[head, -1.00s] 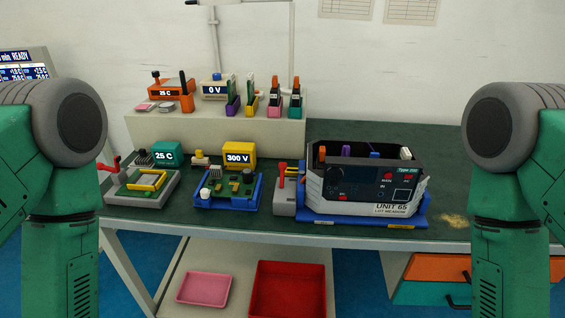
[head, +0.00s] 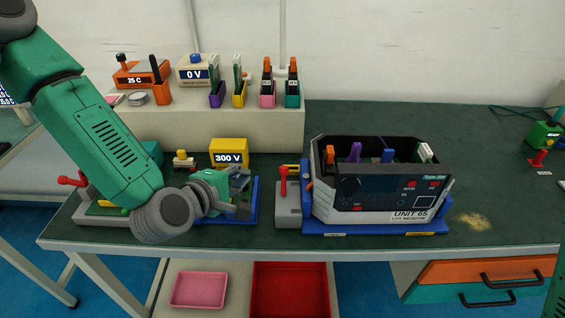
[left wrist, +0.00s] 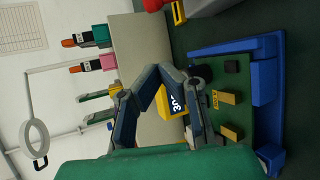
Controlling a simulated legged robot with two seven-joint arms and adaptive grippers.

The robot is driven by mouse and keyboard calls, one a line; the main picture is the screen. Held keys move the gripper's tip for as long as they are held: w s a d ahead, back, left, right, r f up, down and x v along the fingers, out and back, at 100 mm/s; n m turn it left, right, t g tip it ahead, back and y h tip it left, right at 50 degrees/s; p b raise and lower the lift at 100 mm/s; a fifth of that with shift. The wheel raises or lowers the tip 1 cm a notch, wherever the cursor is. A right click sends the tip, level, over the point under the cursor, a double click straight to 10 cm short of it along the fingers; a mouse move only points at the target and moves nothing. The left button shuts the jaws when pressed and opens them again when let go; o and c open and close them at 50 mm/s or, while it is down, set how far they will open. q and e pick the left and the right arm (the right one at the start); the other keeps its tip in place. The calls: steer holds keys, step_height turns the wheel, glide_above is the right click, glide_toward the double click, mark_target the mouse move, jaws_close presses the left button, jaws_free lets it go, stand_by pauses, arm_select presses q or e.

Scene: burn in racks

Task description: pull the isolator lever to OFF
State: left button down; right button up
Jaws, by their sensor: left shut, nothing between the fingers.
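A red-handled lever (head: 283,176) stands upright on a grey box (head: 288,210), just left of the Unit 65 tester. Another red lever (head: 72,180) tilts left at the left tray; no label shows which is the isolator. My left gripper (head: 242,194) is shut and empty, over the blue board tray (head: 252,208), left of the grey box and apart from it. In the left wrist view its fingers (left wrist: 172,78) show in front of the yellow 300 V block (left wrist: 172,103). A red part (left wrist: 195,5) is cut off at the top. My right gripper is out of view.
The Unit 65 tester (head: 385,185) stands close right of the grey box. A raised shelf (head: 220,127) with small modules is behind. A small green device (head: 543,134) with a red lever is far right.

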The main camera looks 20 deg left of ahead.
mark_target(284, 181)
arm_select(q)
steer(key=shift+s, duration=0.1)
steer(key=shift+w+a+f, duration=0.2)
steer(key=shift+w+a, duration=0.05)
steer(key=w, duration=0.1)
steer(key=w+f, duration=0.1)
steer(key=w, duration=0.1)
steer(key=shift+w+a+f, duration=0.15)
steer(key=shift+w+f, duration=0.25)
steer(key=x, duration=0.2)
steer(key=d+x, duration=0.1)
steer(key=x, duration=0.2)
steer(key=shift+w+d, duration=0.1)
steer(key=shift+w, duration=0.05)
steer(key=d, duration=0.1)
steer(key=s+d+r, duration=0.1)
steer(key=d, duration=0.1)
steer(key=shift+s+d+r+p, duration=0.1)
steer(key=shift+s+d+p, duration=0.1)
steer(key=shift+p, duration=0.1)
steer(key=shift+s, duration=0.15)
steer(key=shift+a, duration=0.4)
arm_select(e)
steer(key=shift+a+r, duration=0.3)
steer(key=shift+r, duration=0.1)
arm_select(q)
steer(key=shift+d, duration=0.1)
